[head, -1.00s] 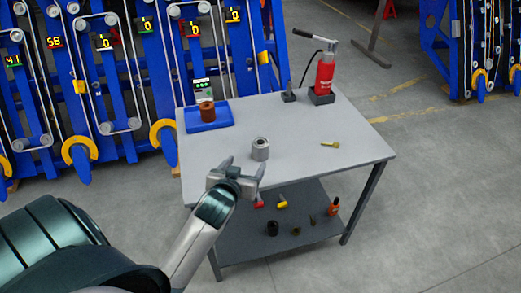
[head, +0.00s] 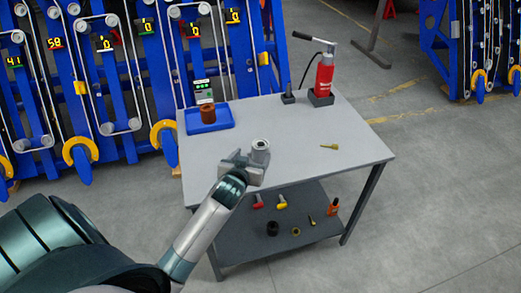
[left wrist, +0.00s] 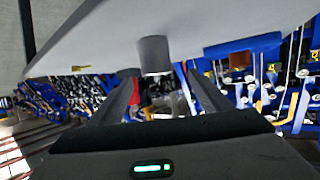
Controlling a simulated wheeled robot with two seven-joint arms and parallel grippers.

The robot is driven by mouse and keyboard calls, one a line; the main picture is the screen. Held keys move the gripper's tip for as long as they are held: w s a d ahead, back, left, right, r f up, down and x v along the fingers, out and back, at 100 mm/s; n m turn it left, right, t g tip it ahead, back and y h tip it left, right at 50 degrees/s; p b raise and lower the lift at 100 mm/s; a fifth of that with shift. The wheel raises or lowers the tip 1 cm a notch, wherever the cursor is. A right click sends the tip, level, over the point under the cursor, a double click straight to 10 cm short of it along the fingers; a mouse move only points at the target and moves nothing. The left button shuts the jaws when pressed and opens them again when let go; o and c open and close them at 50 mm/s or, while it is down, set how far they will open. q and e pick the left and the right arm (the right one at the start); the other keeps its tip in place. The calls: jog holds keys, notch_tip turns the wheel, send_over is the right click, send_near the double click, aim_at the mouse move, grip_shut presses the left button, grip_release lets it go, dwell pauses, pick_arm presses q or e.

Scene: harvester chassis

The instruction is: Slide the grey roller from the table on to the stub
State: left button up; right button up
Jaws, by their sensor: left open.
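The grey roller (head: 260,148) stands upright on the grey table (head: 300,130), near its front left part. It is a short cylinder with a hole in its top. My left gripper (head: 249,158) is at the roller, low over the table top, and partly hides its lower side. In the left wrist view the roller (left wrist: 154,54) shows between the tips of my two spread fingers (left wrist: 158,84), with no clear grip on it. My left gripper is open. I cannot pick out the stub for certain. My right gripper is not in view.
A blue tray (head: 222,126) with a brown roller (head: 208,112) lies at the table's back left. A red hand pump (head: 324,74) and a small dark block (head: 288,98) stand at the back. A yellow tool (head: 330,146) lies right. Blue chassis frames (head: 190,65) stand behind.

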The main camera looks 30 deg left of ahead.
aim_at(257, 150)
pick_arm(q)
jog(key=x, duration=0.4)
jog(key=shift+w+f+p, duration=0.1)
jog(key=shift+w+p, duration=0.15)
jog(key=shift+p, duration=0.05)
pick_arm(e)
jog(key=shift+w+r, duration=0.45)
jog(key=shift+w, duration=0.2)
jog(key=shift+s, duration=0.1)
pick_arm(q)
jog(key=shift+w+a+f+p, duration=0.1)
jog(key=shift+w+f+p, duration=0.2)
jog(key=shift+w, duration=0.25)
jog(key=x, duration=0.2)
jog(key=shift+w+f+p, duration=0.25)
jog(key=shift+w+p, duration=0.05)
jog(key=shift+p, duration=0.1)
jog(key=shift+w+f, duration=0.35)
jog(key=shift+w, duration=0.25)
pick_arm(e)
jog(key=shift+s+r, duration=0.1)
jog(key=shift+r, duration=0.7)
pick_arm(q)
jog(key=shift+r, duration=0.1)
jog(key=c, duration=1.6)
jog(key=shift+a+r, duration=0.1)
jog(key=shift+r, duration=0.05)
